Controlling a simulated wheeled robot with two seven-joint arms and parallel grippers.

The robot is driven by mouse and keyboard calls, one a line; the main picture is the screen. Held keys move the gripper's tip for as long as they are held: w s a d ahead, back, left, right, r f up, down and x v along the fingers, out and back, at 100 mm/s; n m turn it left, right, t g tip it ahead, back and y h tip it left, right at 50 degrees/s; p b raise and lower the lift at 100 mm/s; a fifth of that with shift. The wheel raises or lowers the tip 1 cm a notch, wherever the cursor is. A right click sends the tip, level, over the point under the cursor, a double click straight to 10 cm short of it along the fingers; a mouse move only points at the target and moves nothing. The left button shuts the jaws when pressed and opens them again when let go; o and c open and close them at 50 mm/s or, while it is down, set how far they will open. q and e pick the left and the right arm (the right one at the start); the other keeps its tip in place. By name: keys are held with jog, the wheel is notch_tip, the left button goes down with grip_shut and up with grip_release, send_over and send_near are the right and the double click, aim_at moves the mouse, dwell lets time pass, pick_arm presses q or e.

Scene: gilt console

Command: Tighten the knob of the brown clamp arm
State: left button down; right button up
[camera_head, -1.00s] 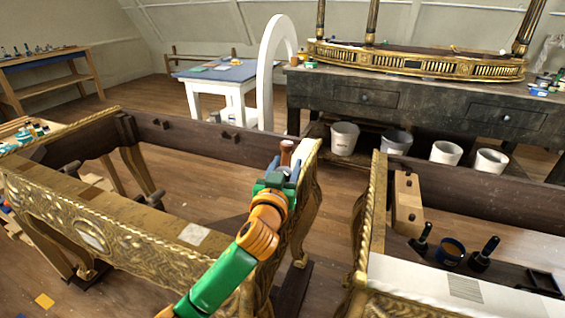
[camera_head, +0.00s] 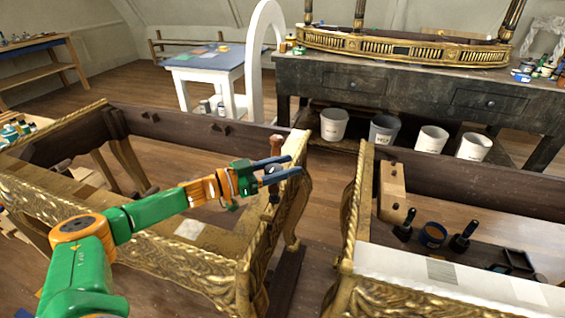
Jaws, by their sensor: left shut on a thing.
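The brown clamp arm (camera_head: 276,146) stands upright at the right end rail of the left gilt console frame (camera_head: 215,245). Its brown upper part rises above my gripper, and a dark lower part shows just below the fingers. My left gripper (camera_head: 294,165) reaches in from the left, with its two blue-grey fingers pointing right across the clamp. The fingers are shut on the small dark knob (camera_head: 272,170), which shows between them and is partly hidden. My right gripper is not in view.
A second gilt frame (camera_head: 350,225) stands at the right, with dark-handled tools (camera_head: 462,238) and a wooden block (camera_head: 392,190) inside. A white table (camera_head: 210,75), a white arch (camera_head: 256,80) and a dark workbench (camera_head: 400,90) stand behind. Open floor lies between the frames.

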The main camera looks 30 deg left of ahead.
pick_arm(q)
jog(key=m+g+h+b, duration=0.1)
jog(key=b, duration=0.1)
jog(key=m+g+h+b, duration=0.2)
jog(key=d+m+g+h+b, duration=0.1)
jog(key=m+g+h, duration=0.1)
jog(key=shift+s+r+b, duration=0.15)
jog(key=shift+s+b, duration=0.25)
jog(key=shift+c, duration=1.5)
grip_release()
jog(key=b+v, duration=0.4)
jog(key=v, duration=0.3)
